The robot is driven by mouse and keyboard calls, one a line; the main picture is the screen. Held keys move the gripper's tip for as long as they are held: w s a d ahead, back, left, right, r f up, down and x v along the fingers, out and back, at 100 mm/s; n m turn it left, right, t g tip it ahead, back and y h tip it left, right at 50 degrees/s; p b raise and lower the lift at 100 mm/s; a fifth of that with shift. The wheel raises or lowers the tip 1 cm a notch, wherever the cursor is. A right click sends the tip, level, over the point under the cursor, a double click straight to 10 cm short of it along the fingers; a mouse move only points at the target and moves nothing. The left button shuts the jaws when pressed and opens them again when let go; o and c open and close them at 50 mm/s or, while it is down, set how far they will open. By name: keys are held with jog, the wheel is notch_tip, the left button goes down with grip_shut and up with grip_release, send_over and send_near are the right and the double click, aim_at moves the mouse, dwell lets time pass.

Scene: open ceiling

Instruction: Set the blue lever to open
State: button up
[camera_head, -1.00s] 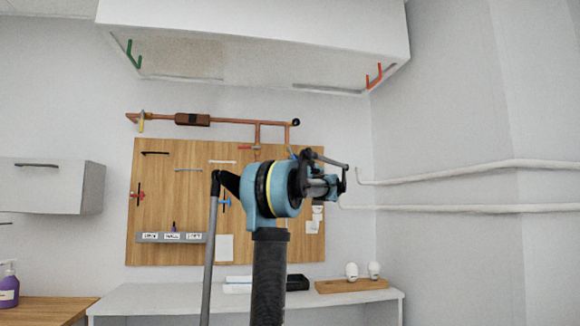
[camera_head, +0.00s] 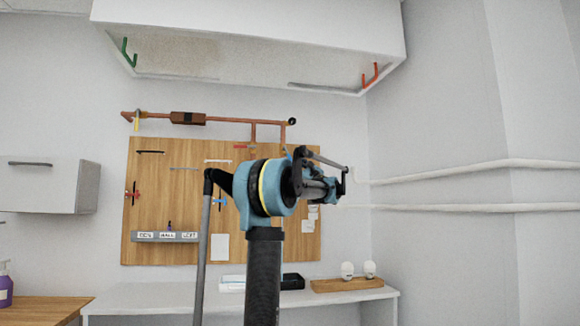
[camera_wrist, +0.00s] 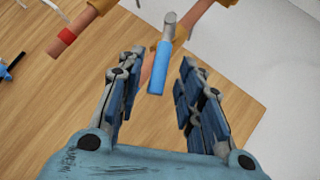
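The blue lever (camera_wrist: 158,68) shows in the wrist view as a blue handle on a grey stem, in front of a copper pipe (camera_wrist: 192,18). My gripper (camera_wrist: 161,72) is open, with one finger on each side of the handle. The handle's lower end reaches between the fingertips, and a gap shows on both sides. In the head view my gripper (camera_head: 325,180) is in front of the board's right part. Only a small blue bit there, likely the lever (camera_head: 286,155), shows beside it.
A wooden board (camera_head: 150,205) on the wall carries a red lever (camera_head: 241,147), a red valve (camera_head: 132,194) and hooks. A white cabinet (camera_head: 250,25) hangs above. A white table (camera_head: 150,298) stands below. White pipes (camera_head: 450,170) run along the right wall.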

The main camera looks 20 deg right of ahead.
jog(key=v, duration=0.9)
jog(key=shift+s+f, duration=0.25)
jog(key=shift+f, duration=0.05)
jog(key=shift+d, duration=0.1)
